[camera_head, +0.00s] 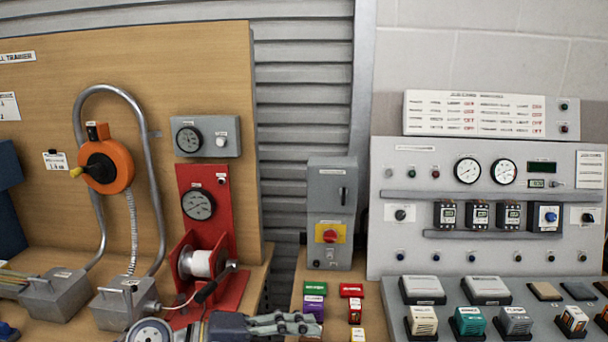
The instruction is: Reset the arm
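My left gripper (312,323) is at the bottom edge, its grey fingers pointing right. The two fingers lie close to each other in this view, and I cannot tell whether they are open or shut. I see nothing clearly held between them. They are in front of the low bench, near the small coloured blocks, and I cannot tell whether they touch any. My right gripper is not in view.
A red winch stand with a white spool (201,263) is just behind my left gripper. An orange reel (108,166) hangs on the wooden board (215,70). A grey switch box (332,262) stands centre. A control panel (450,262) fills the right.

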